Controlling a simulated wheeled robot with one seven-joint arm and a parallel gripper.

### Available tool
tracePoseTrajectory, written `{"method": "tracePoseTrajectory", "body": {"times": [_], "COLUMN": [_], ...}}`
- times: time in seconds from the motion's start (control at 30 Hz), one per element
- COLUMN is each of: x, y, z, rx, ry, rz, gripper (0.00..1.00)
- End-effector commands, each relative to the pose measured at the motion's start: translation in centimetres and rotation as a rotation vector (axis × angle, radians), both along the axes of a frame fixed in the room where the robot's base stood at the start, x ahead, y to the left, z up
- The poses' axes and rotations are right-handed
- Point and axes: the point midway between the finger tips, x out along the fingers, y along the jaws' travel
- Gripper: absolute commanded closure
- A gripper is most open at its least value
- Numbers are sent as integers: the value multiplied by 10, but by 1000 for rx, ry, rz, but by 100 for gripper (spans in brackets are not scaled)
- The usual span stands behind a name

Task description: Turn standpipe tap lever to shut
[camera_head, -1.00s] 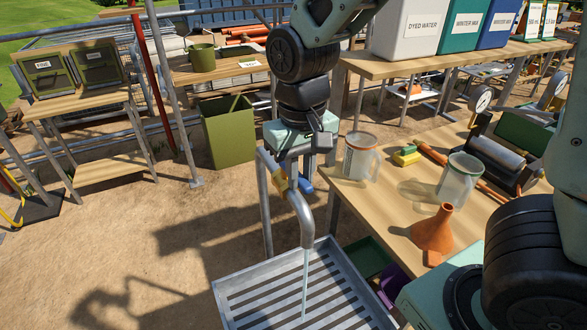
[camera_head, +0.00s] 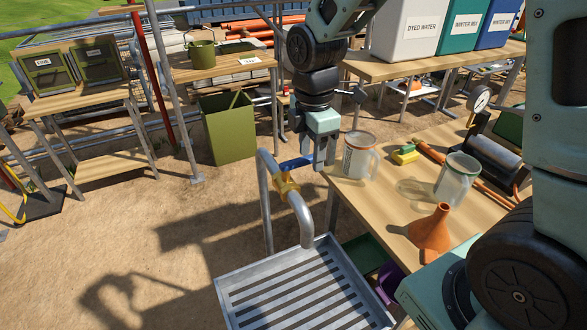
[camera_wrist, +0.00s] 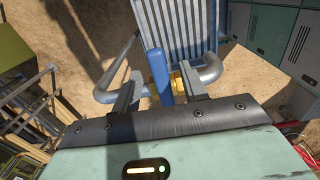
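The standpipe (camera_head: 265,200) is a grey bent pipe with a brass tap body (camera_head: 285,185) and a downturned spout (camera_head: 306,225). Its blue lever (camera_head: 296,163) points right, crosswise to the spout pipe. No water shows below the spout. My gripper (camera_head: 318,160) is at the lever's outer end, pointing down. In the wrist view, the blue lever (camera_wrist: 158,70) lies between the two spread fingers of my gripper (camera_wrist: 161,78), with a gap visible on each side. The brass body also shows behind it there (camera_wrist: 178,80).
A slatted metal drain tray (camera_head: 300,285) stands below the spout. To the right, a wooden table (camera_head: 395,205) holds a clear jug (camera_head: 358,155), another jug (camera_head: 457,180) and an orange funnel (camera_head: 432,230). A green bin (camera_head: 228,130) stands behind on open ground.

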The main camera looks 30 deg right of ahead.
Motion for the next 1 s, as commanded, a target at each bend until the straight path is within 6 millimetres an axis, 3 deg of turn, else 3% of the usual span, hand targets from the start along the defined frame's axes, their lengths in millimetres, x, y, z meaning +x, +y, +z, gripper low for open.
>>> {"method": "tracePoseTrajectory", "body": {"times": [0.13,0.2,0.57,1.0], "x": [0,0,-1,-1], "y": [0,0,0,0], "z": [0,0,4,54], "rx": [0,0,0,0], "ry": [1,1,1,1], "rz": [-1,-1,-2,-2], "gripper": [54,35,35,35]}}
